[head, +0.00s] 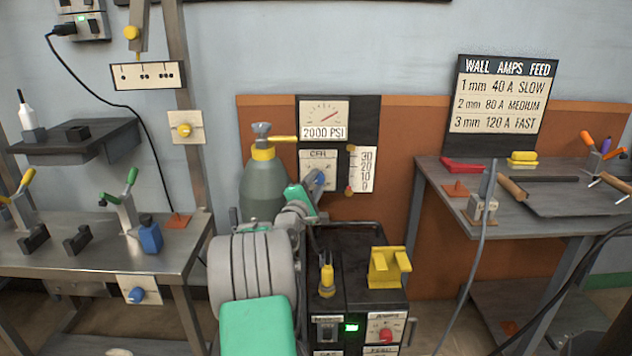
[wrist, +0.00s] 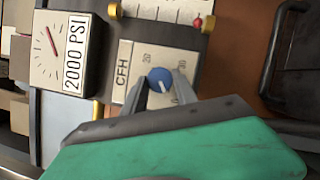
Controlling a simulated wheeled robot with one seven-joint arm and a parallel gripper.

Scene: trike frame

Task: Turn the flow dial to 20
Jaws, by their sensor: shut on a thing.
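The flow dial (wrist: 160,80) is a blue knob with a white pointer mark on a pale panel lettered CFH. In the wrist view the panel (wrist: 122,75) is turned sideways, and a printed 20 shows beside the knob. My gripper (wrist: 160,92) has its two grey fingers on either side of the blue knob, shut on it. In the head view my gripper (head: 312,184) reaches the CFH panel (head: 318,158) and partly covers the dial. Some of the printed scale is hidden by the fingers. A flow gauge (head: 361,169) marked 0 to 30 stands right of the panel.
A pressure gauge (head: 324,120) reading 2000 PSI sits above the panel. A grey-green gas cylinder (head: 262,190) stands to the left. A dark machine with a yellow holder (head: 388,267) is below. Workbenches flank both sides, with a settings sign (head: 502,104) on the right.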

